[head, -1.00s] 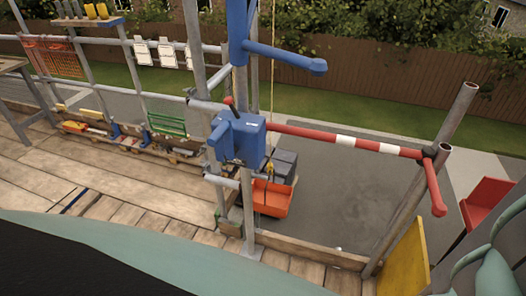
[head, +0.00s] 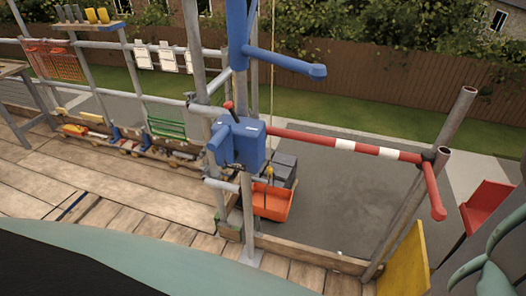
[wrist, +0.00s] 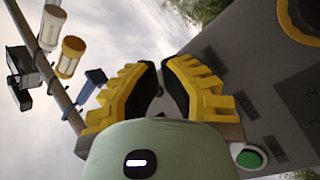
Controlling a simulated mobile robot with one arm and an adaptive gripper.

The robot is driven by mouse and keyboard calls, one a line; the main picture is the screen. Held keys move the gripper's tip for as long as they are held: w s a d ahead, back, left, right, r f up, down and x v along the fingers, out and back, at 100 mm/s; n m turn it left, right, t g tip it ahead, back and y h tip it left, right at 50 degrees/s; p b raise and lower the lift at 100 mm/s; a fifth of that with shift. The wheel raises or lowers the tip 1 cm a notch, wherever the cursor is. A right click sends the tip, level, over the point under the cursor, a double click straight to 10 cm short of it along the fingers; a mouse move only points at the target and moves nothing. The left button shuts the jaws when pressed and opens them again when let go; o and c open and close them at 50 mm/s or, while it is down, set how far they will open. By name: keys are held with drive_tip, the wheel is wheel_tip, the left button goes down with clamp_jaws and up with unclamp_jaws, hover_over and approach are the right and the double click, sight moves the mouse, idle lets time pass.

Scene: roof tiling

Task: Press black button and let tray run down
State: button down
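The orange tray (head: 272,202) hangs on a rope just outside the platform edge in the head view, below the blue hoist box (head: 240,145). In the wrist view, a grey control panel (wrist: 235,50) fills the upper right. It has a green button (wrist: 250,158) in a pale ring, several dark labels and part of a yellow ring (wrist: 300,18). I cannot make out a black button. My gripper (wrist: 160,68), with yellow fingers and black pads, has its tips close together, holding nothing visible, in front of the panel. The gripper is not visible in the head view.
A red-and-white bar (head: 345,145) spans the opening beside the hoist. A yellow board (head: 405,262) and red panel (head: 488,204) stand at the right. Grey blocks (head: 284,167) are behind the tray.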

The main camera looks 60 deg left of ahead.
drive_tip(key=shift+w+a, duration=0.25)
drive_tip(key=shift+a, duration=0.05)
idle(1.4)
drive_tip(key=shift+w+a, duration=0.2)
drive_tip(key=shift+w, duration=0.15)
